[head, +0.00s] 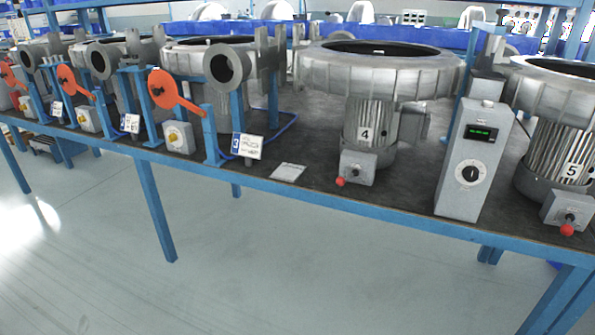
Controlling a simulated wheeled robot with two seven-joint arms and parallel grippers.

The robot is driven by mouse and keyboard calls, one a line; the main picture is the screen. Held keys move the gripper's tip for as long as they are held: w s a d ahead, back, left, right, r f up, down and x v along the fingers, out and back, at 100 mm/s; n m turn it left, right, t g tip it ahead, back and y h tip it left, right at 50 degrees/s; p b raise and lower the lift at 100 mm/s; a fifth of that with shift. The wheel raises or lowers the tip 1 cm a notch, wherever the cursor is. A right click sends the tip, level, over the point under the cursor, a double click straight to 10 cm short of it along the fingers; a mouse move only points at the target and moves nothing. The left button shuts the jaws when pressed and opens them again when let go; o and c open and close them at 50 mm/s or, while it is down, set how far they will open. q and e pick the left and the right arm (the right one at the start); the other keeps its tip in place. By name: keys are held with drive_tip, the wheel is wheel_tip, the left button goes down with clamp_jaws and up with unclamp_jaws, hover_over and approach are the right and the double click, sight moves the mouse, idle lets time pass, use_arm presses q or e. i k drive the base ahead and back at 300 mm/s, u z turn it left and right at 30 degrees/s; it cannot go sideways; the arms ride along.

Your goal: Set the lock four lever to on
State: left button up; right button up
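The blower marked 4 (362,112) stands on the bench in the middle right of the head view. A small grey switch box (364,161) sits at its front foot. Its lever ends in a red ball knob (340,181) that points down and to the left, close above the bench's front edge. Any on or off marking on the box is too small to read. Neither of my grippers is in view, and nothing touches the lever.
The bench (322,194) has a blue front edge. A grey control box (476,150) with a green display and dial stands right of blower 4. Blower 5 (562,130) is farther right, with its own red knob (567,230). Orange levers (172,92) stand at left. The floor in front is clear.

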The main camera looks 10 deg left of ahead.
sight(340, 180)
drive_tip(key=z, duration=0.15)
drive_tip(key=i, duration=1.05)
drive_tip(key=z, duration=0.6)
